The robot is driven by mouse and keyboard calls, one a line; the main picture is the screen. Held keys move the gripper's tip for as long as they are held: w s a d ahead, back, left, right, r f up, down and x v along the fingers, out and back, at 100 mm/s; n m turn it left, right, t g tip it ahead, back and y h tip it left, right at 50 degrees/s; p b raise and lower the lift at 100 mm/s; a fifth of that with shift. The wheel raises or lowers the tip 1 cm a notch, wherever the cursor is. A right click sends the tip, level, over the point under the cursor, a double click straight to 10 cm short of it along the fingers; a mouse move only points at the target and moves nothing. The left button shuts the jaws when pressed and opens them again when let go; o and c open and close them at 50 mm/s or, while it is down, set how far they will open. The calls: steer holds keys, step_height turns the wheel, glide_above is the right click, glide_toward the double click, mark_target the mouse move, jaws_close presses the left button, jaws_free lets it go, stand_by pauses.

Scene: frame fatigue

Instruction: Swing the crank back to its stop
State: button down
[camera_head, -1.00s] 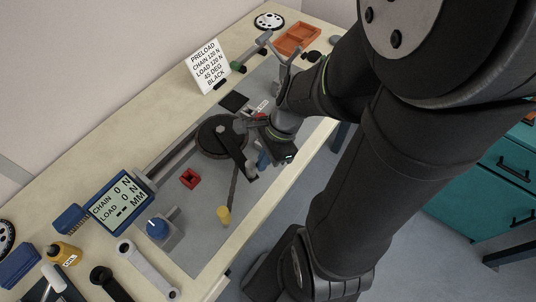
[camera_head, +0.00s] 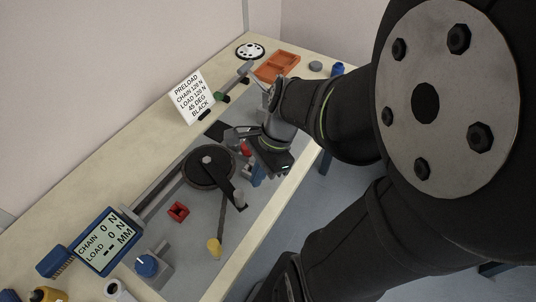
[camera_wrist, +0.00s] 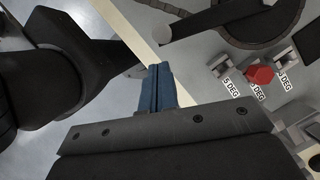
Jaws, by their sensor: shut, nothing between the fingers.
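The crank is a black arm (camera_head: 226,186) on a dark round wheel (camera_head: 190,176). It points toward the bench's front edge and ends in a grey upright handle (camera_head: 239,201). In the wrist view the crank arm (camera_wrist: 205,22) and the grey handle (camera_wrist: 163,36) show at the top. My gripper (camera_head: 257,177) is beside the handle, to its upper right in the head view, apart from it. Its blue fingers (camera_wrist: 157,88) are shut together and empty. The crank's stop cannot be made out for sure.
A red block (camera_head: 178,211), a yellow-ended rod (camera_head: 214,247) and a blue knob (camera_head: 147,265) are near the wheel. A display (camera_head: 104,241) and a preload sign (camera_head: 190,97) stand on the bench.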

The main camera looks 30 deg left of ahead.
steer(key=v, duration=0.4)
steer(key=shift+w+r, duration=0.1)
steer(key=shift+w, duration=0.05)
glide_above(245, 203)
steer(key=w, duration=0.2)
steer(key=f, duration=0.5)
steer(key=d+f, duration=0.1)
steer(key=f, duration=0.2)
steer(key=shift+f, duration=0.3)
steer(key=v, duration=0.8)
steer(key=shift+w, duration=0.1)
steer(key=shift+x, duration=4.05)
